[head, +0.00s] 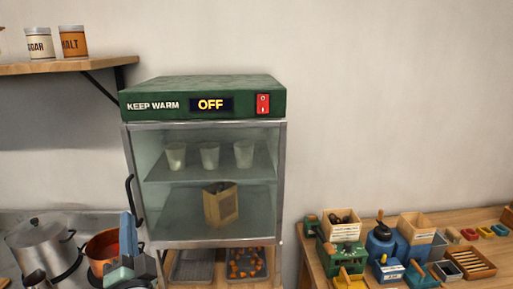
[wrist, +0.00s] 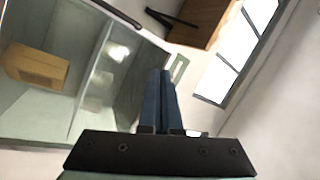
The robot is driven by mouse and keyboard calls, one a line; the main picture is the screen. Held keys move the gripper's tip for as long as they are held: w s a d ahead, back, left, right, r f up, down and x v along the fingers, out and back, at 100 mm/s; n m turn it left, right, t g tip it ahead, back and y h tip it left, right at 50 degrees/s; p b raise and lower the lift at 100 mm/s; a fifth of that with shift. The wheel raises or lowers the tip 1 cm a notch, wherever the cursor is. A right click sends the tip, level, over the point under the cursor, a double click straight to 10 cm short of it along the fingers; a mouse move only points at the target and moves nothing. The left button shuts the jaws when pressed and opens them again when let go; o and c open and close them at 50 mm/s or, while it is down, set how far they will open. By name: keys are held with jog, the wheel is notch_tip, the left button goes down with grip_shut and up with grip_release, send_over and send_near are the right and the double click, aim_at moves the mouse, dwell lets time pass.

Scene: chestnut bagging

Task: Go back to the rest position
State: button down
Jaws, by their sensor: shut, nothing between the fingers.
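My gripper (head: 128,232) is at the lower left of the head view, in front of the left edge of the warming cabinet (head: 203,99) and near its black handle. In the wrist view its two blue fingers (wrist: 159,100) are together with nothing between them. The cabinet display reads OFF, and its glass door looks closed. A brown paper bag (head: 221,206) stands on the lower shelf inside; it also shows through the glass in the wrist view (wrist: 36,66). Several pale cups (head: 209,155) stand on the upper shelf.
A steel pot (head: 38,246) and a copper pot (head: 101,250) stand near my gripper at lower left. Trays, one with orange pieces (head: 246,263), lie under the cabinet. A cluttered wooden table (head: 476,220) is at right. A shelf (head: 60,66) with jars hangs at upper left.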

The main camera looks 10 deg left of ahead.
jog(key=d+r+n+t+h, duration=0.3)
jog(key=d+r+n+t, duration=0.25)
jog(key=d+r, duration=1.4)
jog(key=s+d+r+t+h+b, duration=0.1)
jog(key=s+d+r+t+h, duration=0.3)
jog(key=s+d+r+h, duration=0.6)
jog(key=s+d+r+m, duration=0.1)
jog(key=s+d+r, duration=0.1)
jog(key=d, duration=0.2)
jog(key=shift+s+d+r+t, duration=0.3)
jog(key=shift+d+t, duration=0.05)
jog(key=shift+d, duration=0.05)
jog(key=shift+w, duration=0.1)
